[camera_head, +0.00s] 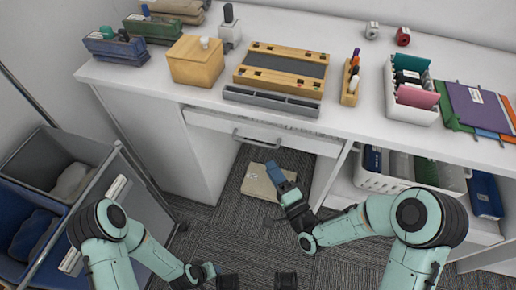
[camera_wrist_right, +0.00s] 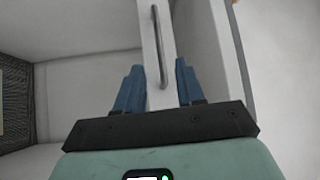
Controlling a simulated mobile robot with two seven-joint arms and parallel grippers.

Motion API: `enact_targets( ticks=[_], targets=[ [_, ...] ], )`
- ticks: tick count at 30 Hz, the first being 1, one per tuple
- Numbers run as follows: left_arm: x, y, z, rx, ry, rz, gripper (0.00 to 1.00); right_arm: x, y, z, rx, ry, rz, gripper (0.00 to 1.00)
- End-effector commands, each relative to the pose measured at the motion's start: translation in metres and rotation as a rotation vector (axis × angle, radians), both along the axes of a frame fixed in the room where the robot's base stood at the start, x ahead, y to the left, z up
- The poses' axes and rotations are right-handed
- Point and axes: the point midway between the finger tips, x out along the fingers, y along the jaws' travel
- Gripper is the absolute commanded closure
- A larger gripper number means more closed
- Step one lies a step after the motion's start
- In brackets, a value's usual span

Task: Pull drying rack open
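A white drawer front (camera_head: 262,132) with a grey bar handle (camera_head: 256,138) sits under the desk top and looks closed; I see nothing else that is clearly a drying rack. My right gripper (camera_head: 277,174) is below and in front of the handle, blue fingers pointing up toward the desk. In the right wrist view the blue fingers (camera_wrist_right: 158,88) are spread apart, with the white front panel (camera_wrist_right: 148,95) and its handle (camera_wrist_right: 156,45) ahead between them, seemingly not touched. My left gripper (camera_head: 207,272) is low near the bottom edge, its fingers not clear.
The desk top (camera_head: 330,118) holds a wooden box (camera_head: 195,62), a wooden case (camera_head: 282,68), a pen holder (camera_head: 350,84) and a white basket (camera_head: 410,108). A cart with bins (camera_head: 62,150) stands left. A beige folder (camera_head: 262,182) lies below the drawer. Carpet in front is clear.

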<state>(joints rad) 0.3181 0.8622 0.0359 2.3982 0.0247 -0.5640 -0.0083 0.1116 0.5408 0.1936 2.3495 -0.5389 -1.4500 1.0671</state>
Motion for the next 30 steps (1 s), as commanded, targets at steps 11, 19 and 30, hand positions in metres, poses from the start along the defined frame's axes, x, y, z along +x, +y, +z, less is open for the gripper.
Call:
enact_targets(
  ticks=[11,19,30],
  targets=[
    [0.007,0.004,-0.006,0.010,-0.018,0.008,0.57,0.061,0.032,0.009,0.000,-0.001,0.000,0.62],
    [0.009,0.005,-0.007,0.012,-0.024,0.010,0.57,0.073,0.038,0.010,-0.001,0.002,0.001,0.62],
    [0.009,0.005,-0.007,0.012,-0.024,0.010,0.57,0.073,0.038,0.010,-0.001,0.002,0.000,1.00]
  ],
)
